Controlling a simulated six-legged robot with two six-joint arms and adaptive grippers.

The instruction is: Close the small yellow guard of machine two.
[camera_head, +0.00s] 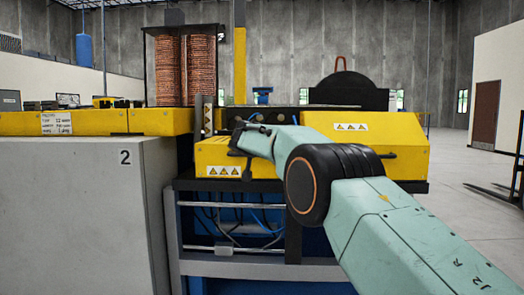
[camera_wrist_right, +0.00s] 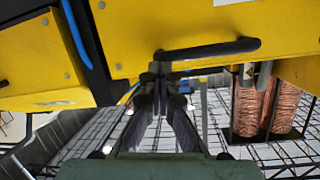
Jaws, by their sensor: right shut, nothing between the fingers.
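The small yellow guard (camera_head: 215,158), with warning stickers on its front, sits low at the middle of machine two, beside the grey cabinet marked 2. In the right wrist view, a yellow panel with a black bar handle (camera_wrist_right: 215,49) fills the upper part. My left gripper is out of view.
A larger yellow guard (camera_head: 385,145) stands to the right behind my arm. The grey cabinet (camera_head: 75,215) fills the left front. Copper coils (camera_head: 185,68) stand behind, and also show in the right wrist view (camera_wrist_right: 265,105). Open floor (camera_head: 465,215) lies at right.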

